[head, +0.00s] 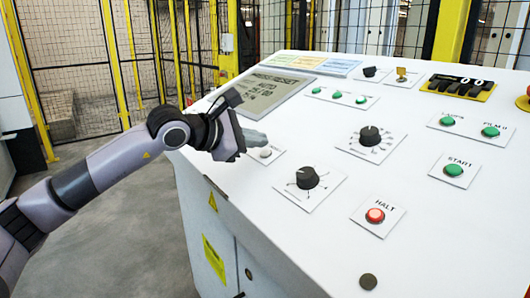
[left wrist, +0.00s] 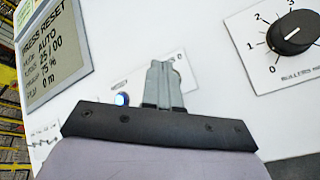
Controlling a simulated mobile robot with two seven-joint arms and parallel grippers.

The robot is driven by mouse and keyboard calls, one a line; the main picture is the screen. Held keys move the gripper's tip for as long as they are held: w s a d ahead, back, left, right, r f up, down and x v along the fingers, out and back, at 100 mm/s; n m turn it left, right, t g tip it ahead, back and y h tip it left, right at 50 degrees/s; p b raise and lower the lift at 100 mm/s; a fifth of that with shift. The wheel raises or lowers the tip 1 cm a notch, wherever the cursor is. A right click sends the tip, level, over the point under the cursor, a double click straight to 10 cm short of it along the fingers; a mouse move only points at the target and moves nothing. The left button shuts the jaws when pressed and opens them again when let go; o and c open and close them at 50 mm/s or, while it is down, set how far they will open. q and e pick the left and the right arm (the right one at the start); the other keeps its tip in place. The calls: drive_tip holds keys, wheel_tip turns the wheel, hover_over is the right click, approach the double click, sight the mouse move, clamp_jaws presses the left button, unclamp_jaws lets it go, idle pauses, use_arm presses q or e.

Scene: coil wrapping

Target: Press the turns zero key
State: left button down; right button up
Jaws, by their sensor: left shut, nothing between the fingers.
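The sloped white control panel (head: 330,200) fills the right of the head view. My left gripper (head: 256,138) is shut and empty, low over the panel below the display; its fingers also show in the left wrist view (left wrist: 163,68). A pale round key (head: 265,153) on a small plate lies just beside the fingertips; its label is too small to read. In the left wrist view a blue-lit key (left wrist: 121,99) sits left of the fingers on a plate they partly cover. I cannot tell whether the fingertips touch the panel. My right gripper is not in view.
The display (head: 262,91) reads PRESS RESET. A black rotary knob (head: 307,178) stands right of the gripper, another knob (head: 370,136) further right. Green START (head: 453,170) and red HALT (head: 375,215) buttons sit to the right. Yellow-framed fencing stands behind.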

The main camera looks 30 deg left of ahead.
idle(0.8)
use_arm(q)
drive_tip(key=shift+w+f+b, duration=0.2)
drive_tip(key=shift+f+b, duration=0.2)
drive_tip(key=shift+b, duration=0.05)
drive_tip(key=shift+w+d+f+b, duration=0.1)
drive_tip(key=shift+d+f+b, duration=0.05)
drive_tip(key=shift+f+b, duration=0.25)
idle(0.8)
drive_tip(key=shift+r, duration=0.1)
drive_tip(key=shift+s+r, duration=0.3)
drive_tip(key=shift+r, duration=0.35)
drive_tip(key=shift+r+p, duration=0.1)
drive_tip(key=shift+p, duration=0.2)
drive_tip(key=r, duration=0.1)
drive_tip(key=s+r+p, duration=0.1)
drive_tip(key=r, duration=0.1)
drive_tip(key=s+a+r, duration=0.1)
drive_tip(key=shift+r+p, duration=0.2)
drive_tip(key=shift+p, duration=0.2)
idle(0.4)
